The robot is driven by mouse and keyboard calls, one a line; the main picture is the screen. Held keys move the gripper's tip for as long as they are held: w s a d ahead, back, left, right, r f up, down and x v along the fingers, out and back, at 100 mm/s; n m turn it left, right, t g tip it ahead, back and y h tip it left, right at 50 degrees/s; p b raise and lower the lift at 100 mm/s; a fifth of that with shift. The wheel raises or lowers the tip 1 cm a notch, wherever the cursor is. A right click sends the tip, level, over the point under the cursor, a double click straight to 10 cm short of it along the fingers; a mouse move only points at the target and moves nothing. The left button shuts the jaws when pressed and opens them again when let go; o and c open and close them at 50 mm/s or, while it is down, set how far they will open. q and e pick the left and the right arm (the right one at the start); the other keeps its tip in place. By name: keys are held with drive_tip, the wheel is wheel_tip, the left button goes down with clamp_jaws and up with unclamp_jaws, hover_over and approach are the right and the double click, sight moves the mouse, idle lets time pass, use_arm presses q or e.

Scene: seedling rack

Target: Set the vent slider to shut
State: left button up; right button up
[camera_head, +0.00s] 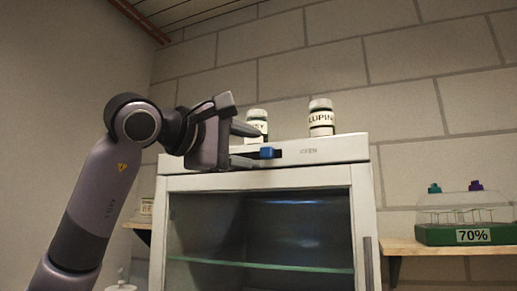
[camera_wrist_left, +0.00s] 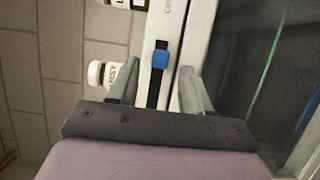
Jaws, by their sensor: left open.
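The vent slider is a blue knob (camera_head: 267,153) in a dark slot on the white front strip of the cabinet (camera_head: 335,150). The word OPEN is printed to the right of the slot. The slot's left part is hidden behind my gripper in the head view. My left gripper (camera_head: 256,148) is open and empty at the strip, just left of the knob. In the left wrist view the blue knob (camera_wrist_left: 160,59) lies between the lines of the two fingers, about level with or slightly beyond their tips (camera_wrist_left: 159,69). I cannot tell whether they touch it. My right gripper is not in view.
A jar marked LUPIN (camera_head: 321,118) and another jar (camera_head: 257,125), partly hidden by my gripper, stand on top of the cabinet. Below is a glass front with a shelf (camera_head: 260,266). A green box marked 70% (camera_head: 440,236) stands on a right wooden shelf (camera_head: 408,247).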

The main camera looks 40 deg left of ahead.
use_arm(q)
drive_tip(key=shift+w+d, duration=0.15)
drive_tip(key=shift+w, duration=0.55)
drive_tip(key=shift+w+d, duration=0.1)
drive_tip(key=shift+w, duration=0.6)
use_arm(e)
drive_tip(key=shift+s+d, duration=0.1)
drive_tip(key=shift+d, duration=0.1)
use_arm(q)
clamp_jaws()
drive_tip(key=s+a+p, duration=0.2)
drive_tip(key=a+p, duration=0.1)
drive_tip(key=a, duration=0.7)
drive_tip(key=shift+s, duration=0.2)
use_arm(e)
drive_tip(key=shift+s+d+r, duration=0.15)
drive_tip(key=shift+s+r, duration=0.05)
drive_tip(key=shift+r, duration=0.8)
use_arm(q)
unclamp_jaws()
drive_tip(key=shift+a, duration=0.15)
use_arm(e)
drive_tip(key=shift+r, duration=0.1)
